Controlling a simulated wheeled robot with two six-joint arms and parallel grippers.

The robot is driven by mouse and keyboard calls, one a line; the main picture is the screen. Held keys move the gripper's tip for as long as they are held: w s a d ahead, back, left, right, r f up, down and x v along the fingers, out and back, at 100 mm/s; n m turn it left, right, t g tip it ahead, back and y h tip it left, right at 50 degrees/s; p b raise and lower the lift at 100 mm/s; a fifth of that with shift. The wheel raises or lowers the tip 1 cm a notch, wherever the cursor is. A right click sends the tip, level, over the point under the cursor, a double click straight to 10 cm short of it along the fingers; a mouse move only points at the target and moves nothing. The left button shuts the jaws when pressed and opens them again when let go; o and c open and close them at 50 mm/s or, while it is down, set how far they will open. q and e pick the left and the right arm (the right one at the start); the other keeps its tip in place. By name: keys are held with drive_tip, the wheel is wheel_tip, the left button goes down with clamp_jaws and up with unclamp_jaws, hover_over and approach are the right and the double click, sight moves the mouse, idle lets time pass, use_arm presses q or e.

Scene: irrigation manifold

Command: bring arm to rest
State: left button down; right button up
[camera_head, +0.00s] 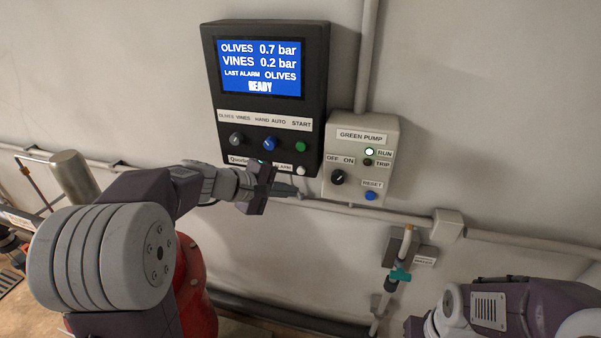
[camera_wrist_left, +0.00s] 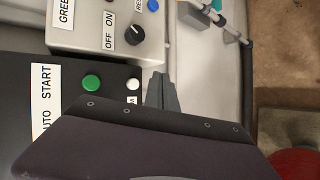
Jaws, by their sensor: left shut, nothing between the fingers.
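My left gripper (camera_head: 287,191) is in front of the lower edge of the black control panel (camera_head: 214,85), close to its lower right corner. Its fingers are together and hold nothing. In the left wrist view the closed fingertips (camera_wrist_left: 161,92) show beside the panel's small white button (camera_wrist_left: 133,84); I cannot tell whether they touch anything. The left gripper and wrist hide part of the panel's bottom labels. My right arm (camera_head: 510,312) shows at the lower right, but its gripper is out of view.
The grey green pump box (camera_head: 348,150) with its lit RUN lamp (camera_head: 369,152) is right of the panel. A pipe (camera_head: 510,243) runs along the wall below, and a teal valve (camera_head: 400,275) is on a lower pipe. A red rounded object (camera_head: 197,290) stands behind my left arm.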

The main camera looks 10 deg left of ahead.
use_arm(q)
drive_tip(key=s+d+f+m+g+y+b, duration=0.1)
drive_tip(key=s+d+f+m+g+b, duration=0.2)
drive_tip(key=s+f, duration=0.5)
drive_tip(key=s+d+f+m+g+b, duration=0.25)
drive_tip(key=s+d+f, duration=0.2)
drive_tip(key=f, duration=0.45)
drive_tip(key=s+a+f+m+g+y, duration=0.2)
drive_tip(key=s+a+f+m+y, duration=0.3)
drive_tip(key=s+a+f, duration=0.3)
drive_tip(key=shift+s+a+f+m+g+y, duration=0.35)
drive_tip(key=shift+s+a+m, duration=0.25)
drive_tip(key=shift+s+m, duration=0.25)
drive_tip(key=shift+s+a, duration=0.1)
drive_tip(key=shift+s, duration=0.05)
